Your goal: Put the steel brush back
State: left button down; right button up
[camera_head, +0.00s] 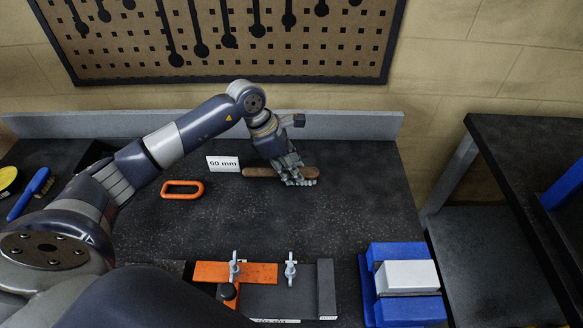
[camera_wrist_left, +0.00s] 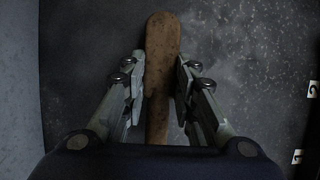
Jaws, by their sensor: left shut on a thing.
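The steel brush (camera_head: 258,172), seen as a long brown wooden handle, lies left to right near the back of the dark bench. My left gripper (camera_head: 293,174) comes down on its right part and is shut on it. In the left wrist view the brush (camera_wrist_left: 160,45) runs up between the two fingers (camera_wrist_left: 159,85), its rounded end beyond them. No bristles can be made out. Whether the brush touches the bench is hard to tell. My right gripper is not in view.
A "60 mm" card (camera_head: 222,163) and an orange ring-shaped handle (camera_head: 182,190) are left of the brush. A blue-handled brush (camera_head: 36,187) lies far left. The middle bench is clear.

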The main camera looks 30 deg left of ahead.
pick_arm(q)
jog(key=c, duration=1.2)
grip_release()
jog(key=v, duration=1.2)
jog(key=shift+s, duration=0.1)
